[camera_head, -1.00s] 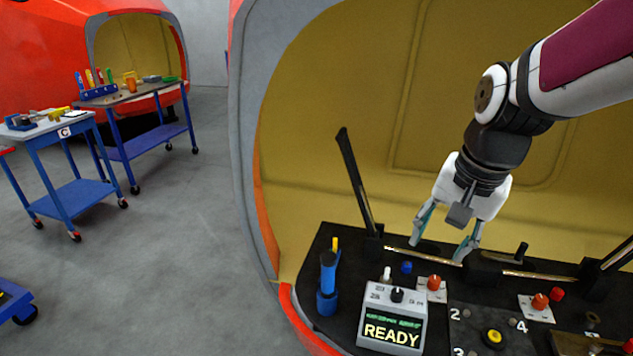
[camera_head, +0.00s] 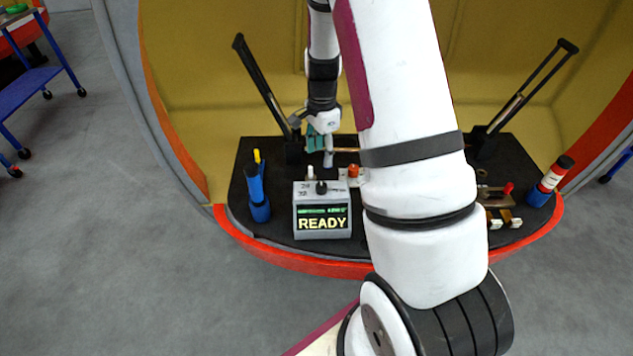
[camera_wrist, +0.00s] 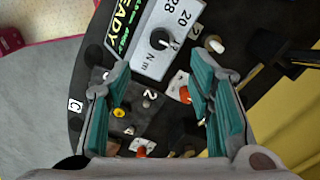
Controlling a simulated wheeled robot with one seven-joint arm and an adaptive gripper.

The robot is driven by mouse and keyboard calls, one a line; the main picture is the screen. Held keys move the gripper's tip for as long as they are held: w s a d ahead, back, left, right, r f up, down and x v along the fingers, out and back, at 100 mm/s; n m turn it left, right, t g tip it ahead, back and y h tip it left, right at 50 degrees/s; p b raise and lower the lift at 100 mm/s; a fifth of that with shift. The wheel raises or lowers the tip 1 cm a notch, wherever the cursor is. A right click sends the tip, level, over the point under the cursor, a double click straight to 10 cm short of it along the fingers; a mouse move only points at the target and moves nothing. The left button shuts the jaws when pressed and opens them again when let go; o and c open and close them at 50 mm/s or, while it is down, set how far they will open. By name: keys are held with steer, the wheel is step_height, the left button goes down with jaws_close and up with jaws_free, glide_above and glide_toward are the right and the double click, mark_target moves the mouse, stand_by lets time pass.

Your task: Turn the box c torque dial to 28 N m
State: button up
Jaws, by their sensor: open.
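The grey torque box (camera_head: 322,233) stands on the black panel, its green screen reading READY. Its black dial (camera_head: 321,187) is on the sloped top. In the wrist view the dial (camera_wrist: 159,39) is close, with 20, 28 and N m printed around it; its exact setting is too small to read. My gripper (camera_head: 322,150) is just behind the box and slightly right of the dial. In the wrist view my gripper (camera_wrist: 160,68) is open and empty, its teal fingers apart, with the dial beyond the fingertips and not touched. A C label (camera_wrist: 75,105) lies at the panel's edge.
A white knob (camera_wrist: 215,45) and an orange-red knob (camera_head: 353,170) are close to the box. A blue tool (camera_head: 257,193) stands to its left. Black levers (camera_head: 258,75) rise behind. My arm hides the panel's middle right.

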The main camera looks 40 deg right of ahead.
mark_target(321, 186)
step_height(321, 186, down, 12)
steer(key=shift+f+p, duration=0.25)
steer(key=shift+p, duration=0.15)
jaws_close()
